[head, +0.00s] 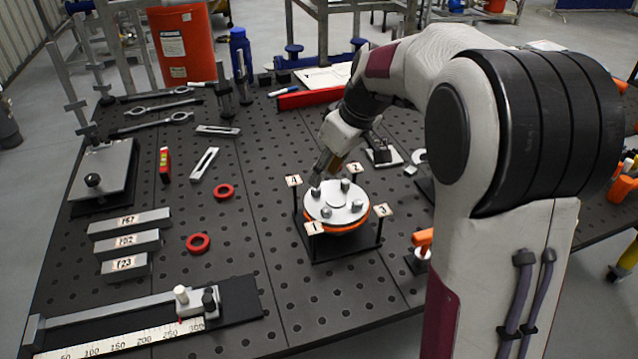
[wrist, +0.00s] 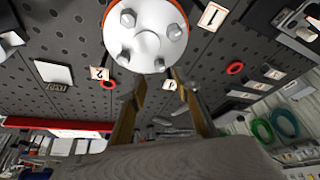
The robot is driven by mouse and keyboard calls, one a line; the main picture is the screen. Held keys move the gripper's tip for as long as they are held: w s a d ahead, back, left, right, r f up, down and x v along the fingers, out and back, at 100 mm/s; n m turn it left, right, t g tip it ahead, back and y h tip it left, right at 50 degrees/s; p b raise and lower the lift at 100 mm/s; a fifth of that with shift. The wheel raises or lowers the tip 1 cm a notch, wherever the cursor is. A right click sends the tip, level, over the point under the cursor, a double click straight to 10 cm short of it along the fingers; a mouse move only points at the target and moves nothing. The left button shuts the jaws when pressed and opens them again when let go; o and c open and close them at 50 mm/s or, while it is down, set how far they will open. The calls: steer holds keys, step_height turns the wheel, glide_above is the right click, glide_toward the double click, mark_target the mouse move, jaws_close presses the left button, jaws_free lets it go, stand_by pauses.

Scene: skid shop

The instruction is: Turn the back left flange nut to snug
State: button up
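The round silver flange (head: 337,201) with an orange rim sits on a dark stand, and grey nuts stand up from its face. The back left nut (head: 315,192) is beside the tag marked 4 (head: 294,181). In the wrist view this nut (wrist: 159,64) lies just beyond the fingertips, close to tag 4 (wrist: 170,84). My gripper (head: 319,173) is tilted down over the back left of the flange. In the wrist view its two fingers (wrist: 160,78) are apart with nothing between them. Contact with the nut cannot be told.
Tags 1 (head: 315,228), 2 (head: 355,167) and 3 (head: 383,210) stand on posts around the flange. Red rings (head: 198,243), grey blocks (head: 128,222) and a long scale (head: 120,335) lie left. An orange-handled clamp (head: 422,240) is close at right. The bench between is clear.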

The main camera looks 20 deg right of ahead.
mark_target(319, 189)
steer(key=shift+x, duration=2.8)
jaws_close()
